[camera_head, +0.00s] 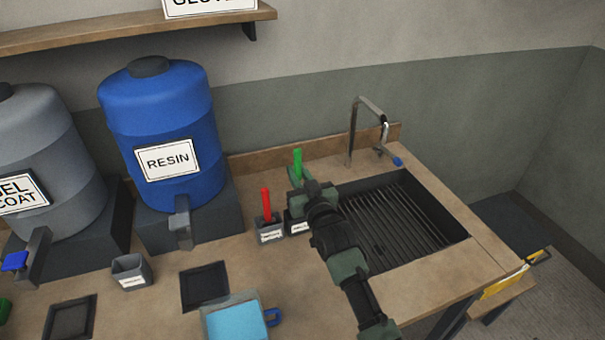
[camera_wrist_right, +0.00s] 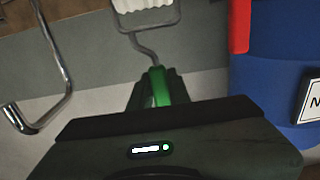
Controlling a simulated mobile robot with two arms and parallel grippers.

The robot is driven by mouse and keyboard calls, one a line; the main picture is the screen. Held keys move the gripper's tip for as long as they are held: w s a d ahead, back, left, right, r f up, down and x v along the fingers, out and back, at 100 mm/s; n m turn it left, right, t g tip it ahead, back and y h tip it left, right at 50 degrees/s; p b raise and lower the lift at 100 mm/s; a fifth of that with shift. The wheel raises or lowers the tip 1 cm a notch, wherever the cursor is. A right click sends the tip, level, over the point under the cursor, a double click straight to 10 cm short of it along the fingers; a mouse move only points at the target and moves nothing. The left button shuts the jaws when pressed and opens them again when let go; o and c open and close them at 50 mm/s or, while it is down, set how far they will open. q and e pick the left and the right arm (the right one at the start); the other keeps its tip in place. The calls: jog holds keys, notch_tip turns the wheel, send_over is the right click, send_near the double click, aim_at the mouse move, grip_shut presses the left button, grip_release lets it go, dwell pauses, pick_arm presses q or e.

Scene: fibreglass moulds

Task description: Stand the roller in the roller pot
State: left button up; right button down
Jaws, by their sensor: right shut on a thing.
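The roller shows in the right wrist view with a white head (camera_wrist_right: 145,17) cut off by the top edge, a grey wire frame and a green handle (camera_wrist_right: 161,86). That view looks upside down, so the head hangs below the handle. My right gripper (camera_head: 308,188) is shut on the green handle, whose top (camera_head: 298,160) stands up in the head view. A dark pot (camera_head: 298,227) with a small unreadable label sits just below the gripper, partly hidden by it. The roller head is hidden in the head view, and I cannot tell whether it is in the pot. My left gripper is not in view.
A labelled pot (camera_head: 269,232) with a red-handled tool (camera_head: 266,204) stands close to the left. The sink (camera_head: 420,225) with its tap (camera_head: 352,130) lies right. The blue resin drum (camera_head: 160,115), a small grey pot (camera_head: 131,272) and a blue-filled tray (camera_head: 236,318) are further left.

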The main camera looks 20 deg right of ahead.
jog(key=shift+s+r, duration=0.1)
jog(key=shift+f+b, duration=1.6)
jog(key=shift+f, duration=0.95)
pick_arm(q)
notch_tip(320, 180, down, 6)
jog(key=b, duration=0.3)
pick_arm(e)
jog(key=shift+f, duration=2.15)
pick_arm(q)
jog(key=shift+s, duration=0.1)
pick_arm(e)
jog(key=c, duration=1.3)
grip_release()
jog(key=shift+o, duration=0.2)
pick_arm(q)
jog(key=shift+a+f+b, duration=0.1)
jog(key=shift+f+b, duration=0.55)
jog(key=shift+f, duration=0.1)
pick_arm(e)
jog(key=s, duration=0.7)
jog(key=shift+s+d, duration=0.2)
jog(key=shift+s, duration=0.15)
